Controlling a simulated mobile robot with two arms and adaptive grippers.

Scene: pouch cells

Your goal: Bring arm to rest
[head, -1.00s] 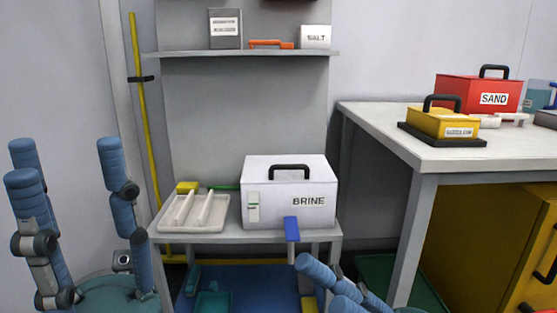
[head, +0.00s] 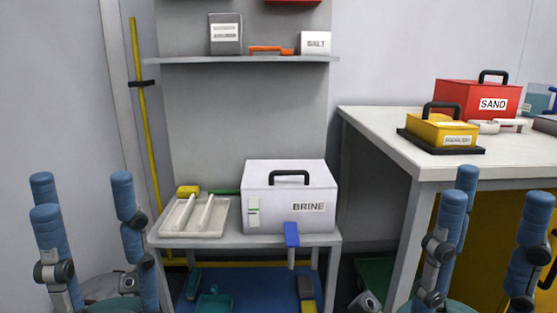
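My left gripper (head: 83,194) stands upright at the lower left, its blue fingers spread apart with nothing between them. My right gripper (head: 498,196) stands upright at the lower right in front of the bench, also with blue fingers spread and empty. Neither appears to touch anything. The white brine box (head: 270,212) sits on the small table between them, black handle on top and a blue lever (head: 291,235) at its front. A pale tray (head: 180,231) with raised ridges lies to its left on the same table. Most of both arms is out of view.
A wall shelf (head: 215,60) holds a grey box, an orange-handled item and a salt box (head: 315,43). The bench (head: 375,125) on the right carries a red sand box (head: 460,98) and a yellow box (head: 441,130). A yellow pole (head: 143,110) stands at left.

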